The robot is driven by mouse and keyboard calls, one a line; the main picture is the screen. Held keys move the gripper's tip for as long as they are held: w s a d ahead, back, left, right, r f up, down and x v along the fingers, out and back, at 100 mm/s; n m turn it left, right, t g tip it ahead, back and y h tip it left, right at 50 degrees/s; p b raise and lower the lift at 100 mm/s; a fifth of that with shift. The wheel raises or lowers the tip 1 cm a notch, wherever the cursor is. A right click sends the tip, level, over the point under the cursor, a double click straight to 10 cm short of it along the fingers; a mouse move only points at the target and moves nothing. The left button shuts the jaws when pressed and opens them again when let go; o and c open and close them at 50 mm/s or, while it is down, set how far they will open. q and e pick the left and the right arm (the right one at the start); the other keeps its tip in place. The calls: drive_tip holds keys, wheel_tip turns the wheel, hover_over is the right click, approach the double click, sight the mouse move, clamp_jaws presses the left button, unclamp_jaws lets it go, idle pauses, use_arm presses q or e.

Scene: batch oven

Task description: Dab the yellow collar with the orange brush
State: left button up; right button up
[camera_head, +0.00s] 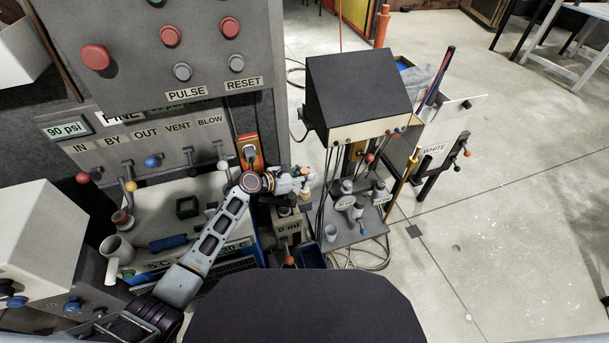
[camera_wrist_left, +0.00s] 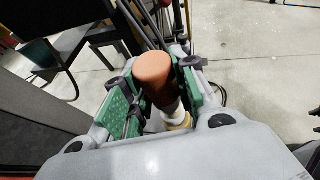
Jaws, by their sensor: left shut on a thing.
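My left gripper (camera_head: 304,181) is in the middle of the head view, held over the space between the grey panel and the black-topped stand. In the left wrist view its green-padded fingers are shut on the orange brush (camera_wrist_left: 153,72), whose rounded orange end points toward the camera. A pale yellowish part (camera_wrist_left: 178,119) shows just below the orange end; I cannot tell whether it belongs to the brush. My right gripper is out of view.
The black-topped stand (camera_head: 358,85) with rods and small cups is close on the gripper's right. A box marked 0 ml (camera_head: 288,227) is below it. Open floor (camera_head: 510,220) lies at right.

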use_arm(q)
drive_tip(key=shift+f, duration=0.15)
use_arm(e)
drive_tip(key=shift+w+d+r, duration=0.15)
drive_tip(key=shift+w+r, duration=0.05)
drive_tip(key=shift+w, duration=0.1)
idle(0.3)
use_arm(q)
drive_tip(key=shift+f, duration=0.35)
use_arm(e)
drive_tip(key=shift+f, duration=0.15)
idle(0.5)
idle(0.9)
